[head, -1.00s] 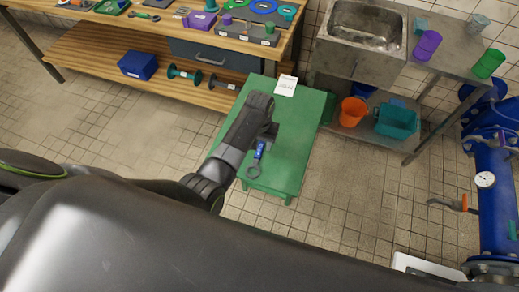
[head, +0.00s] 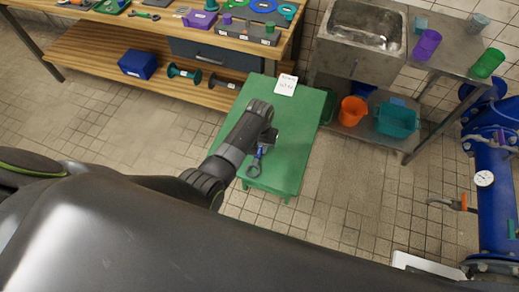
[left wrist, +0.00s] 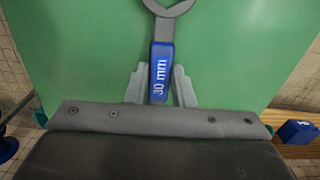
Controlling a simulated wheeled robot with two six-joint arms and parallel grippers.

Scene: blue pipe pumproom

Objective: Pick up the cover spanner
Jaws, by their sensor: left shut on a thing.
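The cover spanner (head: 254,170) has a grey open ring end and a blue handle. It is over the green table (head: 290,155), near the table's front edge. In the left wrist view the spanner's blue handle (left wrist: 162,72) reads "30 mm", and its grey head points away from the gripper. My left gripper (head: 266,146) is shut on the handle, with a finger on each side of it in the left wrist view (left wrist: 161,88). I cannot tell whether the spanner is clear of the tabletop. My right gripper is not in view.
A white card (head: 286,84) lies at the table's far edge. A wooden workbench (head: 100,60) stands behind on the left, a steel sink unit (head: 350,62) behind on the right. Blue pipework (head: 492,190) with a gauge is at the far right. Tiled floor is free on both sides.

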